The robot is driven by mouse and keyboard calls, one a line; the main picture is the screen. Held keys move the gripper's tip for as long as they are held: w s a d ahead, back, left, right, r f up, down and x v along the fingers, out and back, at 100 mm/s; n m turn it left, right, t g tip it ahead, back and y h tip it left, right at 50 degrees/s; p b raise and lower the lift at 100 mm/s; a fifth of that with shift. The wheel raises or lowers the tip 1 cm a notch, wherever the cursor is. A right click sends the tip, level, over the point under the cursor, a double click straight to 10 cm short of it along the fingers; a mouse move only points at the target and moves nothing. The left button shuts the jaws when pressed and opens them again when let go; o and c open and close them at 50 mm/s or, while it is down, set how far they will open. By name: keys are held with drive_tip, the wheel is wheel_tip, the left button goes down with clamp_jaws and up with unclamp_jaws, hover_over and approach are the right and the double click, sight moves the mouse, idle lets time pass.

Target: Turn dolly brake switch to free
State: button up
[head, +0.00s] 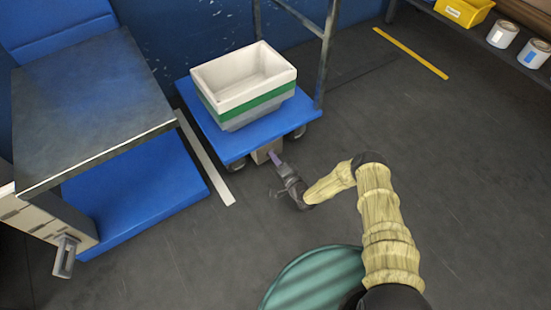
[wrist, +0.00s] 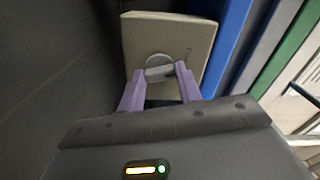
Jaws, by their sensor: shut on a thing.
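The blue dolly (head: 240,146) stands on the floor with stacked bins on top. A beige switch box (head: 262,152) hangs at its front edge, and it fills the upper middle of the wrist view (wrist: 140,40). A round grey brake switch (wrist: 158,68) with a raised bar handle sits on the box face. My gripper (head: 274,158) is at the box; in the wrist view its two purple fingers (wrist: 160,78) are closed around the switch handle, one on each side. A small mark shows at the upper right of the switch, too small to read. The switch is hidden in the head view.
Nested bins, white (head: 243,75), green and grey, sit on the dolly. A grey-topped table (head: 92,108) with a blue lower shelf stands at left. A rack with a yellow bin (head: 464,11) and cans is at upper right. The floor right of the dolly is clear.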

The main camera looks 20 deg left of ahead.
drive_tip(key=shift+n+p, duration=0.3)
drive_tip(key=shift+n, duration=1)
drive_tip(key=shift+f, duration=0.1)
drive_tip(key=o, duration=1)
